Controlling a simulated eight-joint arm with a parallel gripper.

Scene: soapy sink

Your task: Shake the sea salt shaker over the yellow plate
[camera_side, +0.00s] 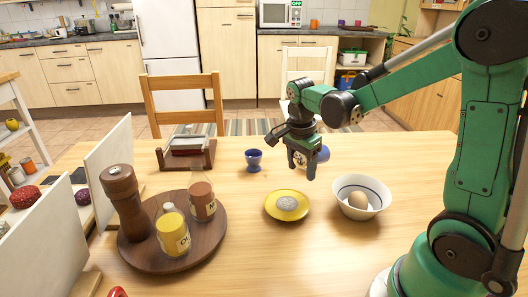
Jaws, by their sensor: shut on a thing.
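A white bowl (349,207) with an egg stands right of the plate. A dark round wooden tray (220,240) at left bears a tall pepper mill (124,200) and two bottles. A blue egg cup (253,158) stands behind; another blue thing (322,153) is partly hidden behind my gripper.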

